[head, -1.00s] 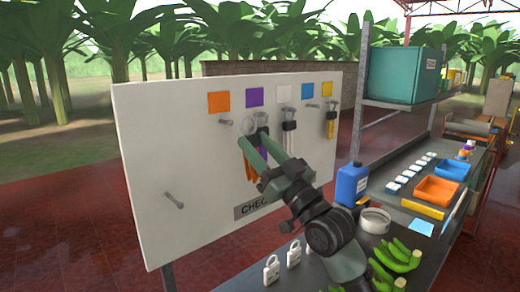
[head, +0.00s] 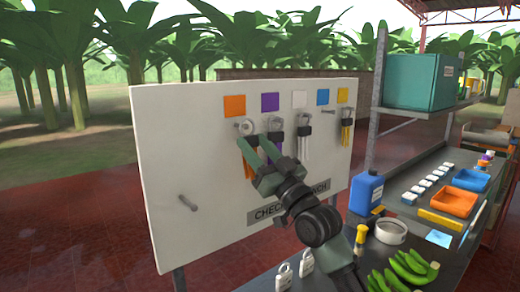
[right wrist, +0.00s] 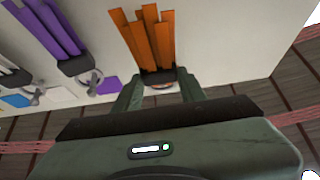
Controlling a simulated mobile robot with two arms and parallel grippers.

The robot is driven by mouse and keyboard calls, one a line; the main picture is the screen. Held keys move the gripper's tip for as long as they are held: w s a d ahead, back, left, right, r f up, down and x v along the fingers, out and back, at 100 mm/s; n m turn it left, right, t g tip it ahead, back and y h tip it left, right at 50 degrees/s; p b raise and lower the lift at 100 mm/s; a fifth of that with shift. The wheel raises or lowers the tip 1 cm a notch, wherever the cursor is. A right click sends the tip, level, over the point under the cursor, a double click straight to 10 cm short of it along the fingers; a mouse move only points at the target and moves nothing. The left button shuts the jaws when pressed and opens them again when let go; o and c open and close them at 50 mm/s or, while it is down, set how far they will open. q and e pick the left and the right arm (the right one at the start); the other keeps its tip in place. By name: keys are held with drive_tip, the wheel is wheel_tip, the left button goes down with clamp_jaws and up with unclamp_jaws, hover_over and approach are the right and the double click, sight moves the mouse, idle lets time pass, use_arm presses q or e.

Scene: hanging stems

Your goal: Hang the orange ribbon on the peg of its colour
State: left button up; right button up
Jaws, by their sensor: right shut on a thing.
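The orange ribbon (head: 247,163) hangs from a dark band with a pale ring above it. My right gripper (head: 251,146) is shut on it at the front of the white board. It also shows in the right wrist view (right wrist: 148,42), with the band between the fingers. The orange square (head: 235,106) marks the board's upper left, and its peg (head: 237,125) sticks out just below. The ring is right beside this peg; I cannot tell whether it is around it. My left gripper is not in view.
The purple ribbon (head: 277,147) hangs close to the right, then a white ribbon (head: 304,143) and a yellow ribbon (head: 347,130). The peg under the blue square (head: 323,97) is bare. A lower-left peg (head: 188,203) is also bare. Padlocks, bananas and a blue jug (head: 366,192) stand on the bench.

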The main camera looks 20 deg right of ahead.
drive_tip(key=shift+w+a, duration=0.15)
drive_tip(key=shift+w, duration=0.35)
drive_tip(key=shift+w+a+f+b, duration=0.2)
drive_tip(key=shift+w+f+b, duration=0.2)
drive_tip(key=shift+w+f, duration=0.1)
drive_tip(key=o, duration=1.4)
